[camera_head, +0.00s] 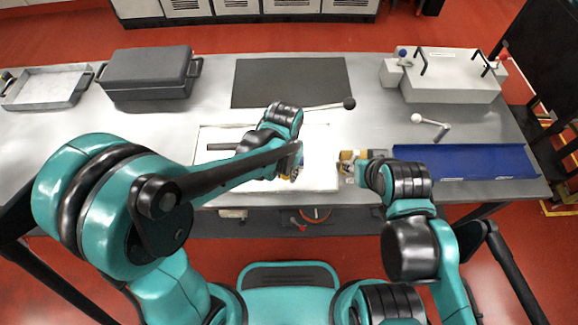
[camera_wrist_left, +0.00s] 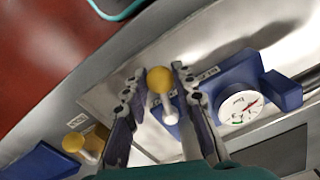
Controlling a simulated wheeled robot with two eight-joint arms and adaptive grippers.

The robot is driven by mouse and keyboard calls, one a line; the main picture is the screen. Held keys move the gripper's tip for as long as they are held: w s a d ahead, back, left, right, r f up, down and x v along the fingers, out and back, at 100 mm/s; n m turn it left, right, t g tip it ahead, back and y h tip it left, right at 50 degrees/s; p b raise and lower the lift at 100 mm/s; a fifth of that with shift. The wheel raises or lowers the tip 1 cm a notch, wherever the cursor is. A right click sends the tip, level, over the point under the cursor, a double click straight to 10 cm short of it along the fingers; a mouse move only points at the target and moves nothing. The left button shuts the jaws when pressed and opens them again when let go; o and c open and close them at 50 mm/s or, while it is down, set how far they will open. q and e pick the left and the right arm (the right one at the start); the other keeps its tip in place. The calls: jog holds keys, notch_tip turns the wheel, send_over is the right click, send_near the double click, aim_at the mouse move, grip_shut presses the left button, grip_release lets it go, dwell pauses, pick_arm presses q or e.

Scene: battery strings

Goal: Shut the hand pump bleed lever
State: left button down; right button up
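In the left wrist view, a yellow ball knob (camera_wrist_left: 160,80) on a pale lever stands between the fingers of my left gripper (camera_wrist_left: 157,70). The fingers are apart on either side of it; I cannot tell whether they touch it. The blue pump body (camera_wrist_left: 207,88) with a round white gauge (camera_wrist_left: 242,107) is just right of them. In the head view my left gripper (camera_head: 297,170) is over the white base (camera_head: 318,140), and its arm hides most of the pump. My right gripper (camera_head: 355,168) is at the base's right edge; its fingers are unclear.
A second yellow knob (camera_wrist_left: 73,143) shows lower left in the wrist view. A long handle with a black ball (camera_head: 348,103) reaches across behind the left gripper. A blue tray (camera_head: 460,162) lies right, a dark mat (camera_head: 290,82) behind, and a grey case (camera_head: 148,75) back left.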

pick_arm(q)
jog(key=shift+s+d+n, duration=0.25)
jog(key=shift+d+n, duration=0.55)
jog(key=shift+n, duration=0.5)
jog(key=shift+d+n, duration=0.45)
jog(key=shift+n, duration=0.15)
jog(key=shift+d+n, duration=0.35)
jog(key=shift+n, duration=0.25)
jog(key=shift+w+d+n+b, duration=0.1)
jog(key=shift+d+n+b, duration=0.2)
jog(key=shift+d+n, duration=0.8)
jog(key=shift+a, duration=0.25)
jog(key=shift+n, duration=0.3)
